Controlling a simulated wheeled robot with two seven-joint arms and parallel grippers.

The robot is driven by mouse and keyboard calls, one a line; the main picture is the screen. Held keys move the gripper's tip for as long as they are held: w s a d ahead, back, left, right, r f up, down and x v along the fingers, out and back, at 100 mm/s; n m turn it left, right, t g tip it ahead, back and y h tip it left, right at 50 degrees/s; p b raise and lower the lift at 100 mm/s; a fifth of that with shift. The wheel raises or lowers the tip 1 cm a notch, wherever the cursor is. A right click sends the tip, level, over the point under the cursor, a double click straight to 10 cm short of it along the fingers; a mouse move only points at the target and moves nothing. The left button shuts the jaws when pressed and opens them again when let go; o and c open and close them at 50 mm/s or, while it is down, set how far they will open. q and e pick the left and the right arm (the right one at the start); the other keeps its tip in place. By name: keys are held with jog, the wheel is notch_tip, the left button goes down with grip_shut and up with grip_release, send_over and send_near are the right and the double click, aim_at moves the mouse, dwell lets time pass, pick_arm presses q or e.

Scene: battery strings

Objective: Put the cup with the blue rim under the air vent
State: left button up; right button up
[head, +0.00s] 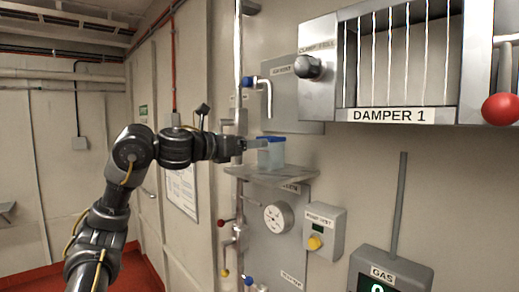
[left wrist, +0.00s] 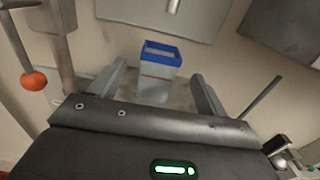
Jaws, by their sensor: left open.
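The cup with the blue rim (head: 271,154) stands upright on a small metal shelf (head: 270,176) on the wall. It is pale and translucent; in the left wrist view the cup (left wrist: 157,76) has a blue square rim and a thin red line. My left gripper (head: 256,145) is at the cup from the left. In the left wrist view its open fingers (left wrist: 158,72) lie on either side of the cup, with gaps visible. A bent spout with a blue handle (head: 266,92) hangs above the shelf; the small label beside it is too blurred to read surely. My right gripper is not in view.
A slatted box marked DAMPER 1 (head: 392,115) juts from the wall at upper right, with a black knob (head: 308,67) and a red ball handle (head: 501,109). Below the shelf are a gauge (head: 278,217), a button box (head: 323,229) and valves. Vertical pipes run left of the shelf.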

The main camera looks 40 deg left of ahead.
pick_arm(q)
jog(key=shift+s+a+b, duration=0.1)
jog(key=shift+s+b, duration=0.25)
jog(key=shift+s, duration=1.45)
